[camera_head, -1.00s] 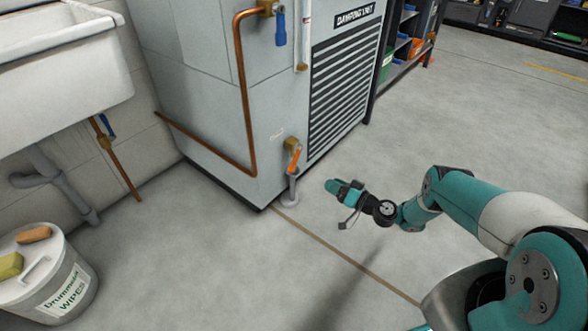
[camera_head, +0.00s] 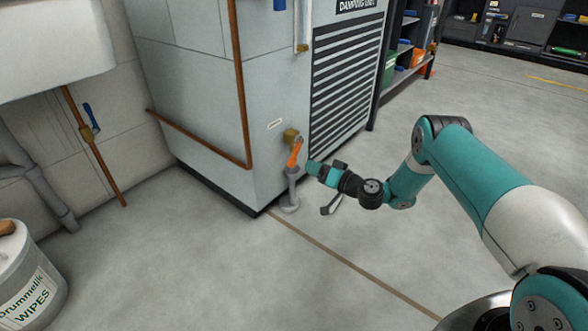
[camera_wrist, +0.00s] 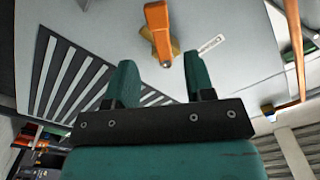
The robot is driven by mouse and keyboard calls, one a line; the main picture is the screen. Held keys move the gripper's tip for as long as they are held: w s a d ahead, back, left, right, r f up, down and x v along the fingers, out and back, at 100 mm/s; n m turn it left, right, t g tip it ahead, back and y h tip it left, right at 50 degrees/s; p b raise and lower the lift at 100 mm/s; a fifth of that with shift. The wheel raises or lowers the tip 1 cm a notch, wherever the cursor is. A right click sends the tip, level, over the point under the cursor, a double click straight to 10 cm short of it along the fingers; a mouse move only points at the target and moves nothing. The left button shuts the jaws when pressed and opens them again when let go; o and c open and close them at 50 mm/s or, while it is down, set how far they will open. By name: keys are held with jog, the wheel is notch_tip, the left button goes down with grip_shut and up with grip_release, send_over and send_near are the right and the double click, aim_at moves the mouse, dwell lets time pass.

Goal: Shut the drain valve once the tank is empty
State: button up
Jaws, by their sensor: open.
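The drain valve has an orange lever (camera_head: 296,153) on a brass body (camera_head: 290,136), low on the grey cabinet (camera_head: 205,105) marked "DAMPING UNIT". The lever hangs down at a slant, above a grey drain pipe (camera_head: 291,188) running to the floor. My gripper (camera_head: 314,168) is just right of the lever. In the wrist view my gripper (camera_wrist: 160,68) is open and empty, its fingers apart. The orange lever (camera_wrist: 157,30) lies beyond the fingertips, roughly between them, and appears untouched. A thin upright tube (camera_head: 302,25) is on the cabinet; I cannot read a level in it.
A copper pipe (camera_head: 240,90) runs down and along the cabinet left of the valve. A second pipe with a blue lever (camera_head: 91,116) is under the sink (camera_head: 50,45). A white wipes bucket (camera_head: 28,285) stands at lower left. The floor in front is clear.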

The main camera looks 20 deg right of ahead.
aim_at(295, 158)
jog(key=b+x, duration=0.3)
jog(key=x, duration=0.4)
jog(key=shift+w+a+f, duration=0.15)
jog(key=shift+w+a, duration=0.1)
jog(key=shift+w, duration=0.05)
jog(key=shift+w+a+b, duration=0.3)
jog(key=shift+w, duration=0.1)
grip_shut()
